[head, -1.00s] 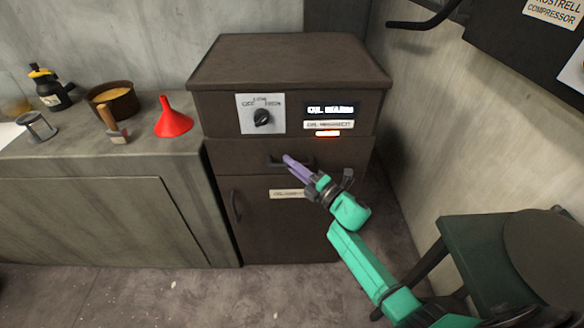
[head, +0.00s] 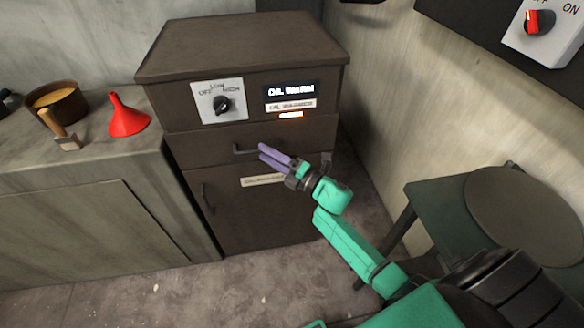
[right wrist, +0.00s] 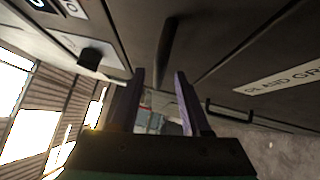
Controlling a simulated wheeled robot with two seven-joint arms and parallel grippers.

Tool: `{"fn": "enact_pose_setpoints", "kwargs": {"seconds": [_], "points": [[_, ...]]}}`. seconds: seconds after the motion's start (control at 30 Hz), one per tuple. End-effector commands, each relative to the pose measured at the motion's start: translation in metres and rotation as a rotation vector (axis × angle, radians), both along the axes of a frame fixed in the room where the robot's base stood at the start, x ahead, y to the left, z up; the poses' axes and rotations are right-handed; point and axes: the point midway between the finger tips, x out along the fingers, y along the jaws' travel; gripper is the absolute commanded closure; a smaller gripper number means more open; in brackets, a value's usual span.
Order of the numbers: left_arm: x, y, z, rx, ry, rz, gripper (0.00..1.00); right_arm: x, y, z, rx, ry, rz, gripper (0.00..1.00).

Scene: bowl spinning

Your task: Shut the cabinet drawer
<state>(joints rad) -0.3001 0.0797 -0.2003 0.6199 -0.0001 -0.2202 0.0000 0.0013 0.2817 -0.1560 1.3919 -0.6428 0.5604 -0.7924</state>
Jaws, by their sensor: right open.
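The brown cabinet (head: 245,52) stands against the back wall. Its drawer (head: 315,138) is the band below the display, and its front looks about flush with the cabinet; I cannot tell if a small gap remains. The dark drawer handle (head: 243,150) also shows in the right wrist view (right wrist: 166,50), ahead of and between my fingers. My right gripper (head: 261,152) has purple fingers and is open and empty, with its tips close to the drawer front by the handle's right end. Contact cannot be told. My left gripper is not in view.
A door with a handle (head: 207,199) is below the drawer. A worktop at left holds a red funnel (head: 128,117), a pot (head: 58,102) and a brush (head: 60,130). A round-topped stool (head: 530,215) stands at right. Floor before the cabinet is clear.

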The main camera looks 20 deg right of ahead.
Motion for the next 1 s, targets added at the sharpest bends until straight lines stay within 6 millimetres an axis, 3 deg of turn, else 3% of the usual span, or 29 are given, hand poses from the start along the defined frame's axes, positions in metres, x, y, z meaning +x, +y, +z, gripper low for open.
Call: {"fn": "enact_pose_setpoints", "kwargs": {"seconds": [0.2, 0.4, 0.57, 1.0], "points": [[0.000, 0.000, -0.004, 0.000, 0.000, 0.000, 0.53, -0.051, -0.030, -0.010, -0.002, 0.003, 0.000, 0.53], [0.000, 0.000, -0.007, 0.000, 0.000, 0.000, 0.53, -0.086, -0.051, -0.015, -0.001, 0.002, 0.000, 0.53], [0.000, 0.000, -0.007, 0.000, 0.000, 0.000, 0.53, -0.095, -0.057, -0.015, 0.000, 0.000, 0.000, 0.53], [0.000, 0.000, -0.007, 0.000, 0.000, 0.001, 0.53, -0.095, -0.058, -0.015, 0.000, 0.000, 0.000, 0.53]]}}
